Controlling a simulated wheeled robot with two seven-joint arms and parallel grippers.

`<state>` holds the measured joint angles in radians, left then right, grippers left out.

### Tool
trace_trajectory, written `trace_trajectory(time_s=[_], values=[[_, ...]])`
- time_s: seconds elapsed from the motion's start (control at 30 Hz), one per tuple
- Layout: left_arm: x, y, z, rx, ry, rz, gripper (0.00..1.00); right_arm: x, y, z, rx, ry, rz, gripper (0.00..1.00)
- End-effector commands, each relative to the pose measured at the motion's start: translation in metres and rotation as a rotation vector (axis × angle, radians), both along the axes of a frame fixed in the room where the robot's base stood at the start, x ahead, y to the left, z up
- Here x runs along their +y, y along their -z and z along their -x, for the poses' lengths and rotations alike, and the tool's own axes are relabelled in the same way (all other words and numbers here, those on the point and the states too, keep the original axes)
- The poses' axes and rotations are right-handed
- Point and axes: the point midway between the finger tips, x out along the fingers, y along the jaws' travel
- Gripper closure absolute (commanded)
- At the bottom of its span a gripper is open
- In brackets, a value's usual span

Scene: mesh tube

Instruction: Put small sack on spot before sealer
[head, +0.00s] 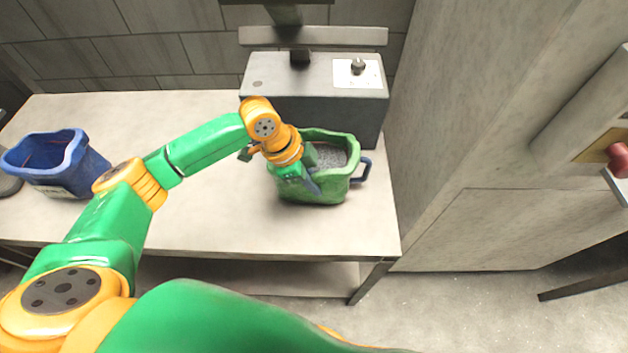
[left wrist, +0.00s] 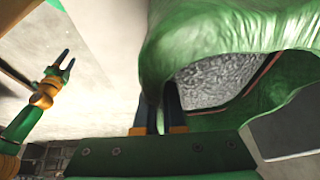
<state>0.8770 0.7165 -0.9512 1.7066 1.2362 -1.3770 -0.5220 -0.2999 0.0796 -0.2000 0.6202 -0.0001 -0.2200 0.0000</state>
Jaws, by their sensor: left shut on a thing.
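A green open-topped sack (head: 330,190) with grey grainy filling stands upright on the table, directly in front of the grey sealer (head: 320,100). My right gripper (left wrist: 66,60) shows there at the left, fingers apart and empty.
A blue open sack (head: 55,165) stands at the far left of the pale table (head: 210,215). The table between the two sacks is clear apart from my arm above it. A grey wall block (head: 450,150) rises just right of the table.

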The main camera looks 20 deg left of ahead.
Motion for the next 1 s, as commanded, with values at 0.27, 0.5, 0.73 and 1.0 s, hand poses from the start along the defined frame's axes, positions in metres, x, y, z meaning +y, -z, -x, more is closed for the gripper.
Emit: trace_trajectory(time_s=[0.27,0.5,0.73,1.0], values=[[0.000,-0.001,-0.001,-0.004,0.000,0.002,0.77,0.000,0.000,0.000,0.000,0.000,0.000,0.50],[0.000,-0.001,0.000,-0.002,0.001,0.001,0.58,0.000,0.000,0.000,0.000,0.000,0.000,0.50],[0.006,-0.014,0.002,-0.003,0.000,-0.001,0.58,0.000,0.002,0.000,0.001,0.000,0.000,0.50],[0.024,-0.061,0.009,-0.004,-0.001,0.000,0.58,0.000,0.005,0.000,0.000,0.000,0.000,0.50]])
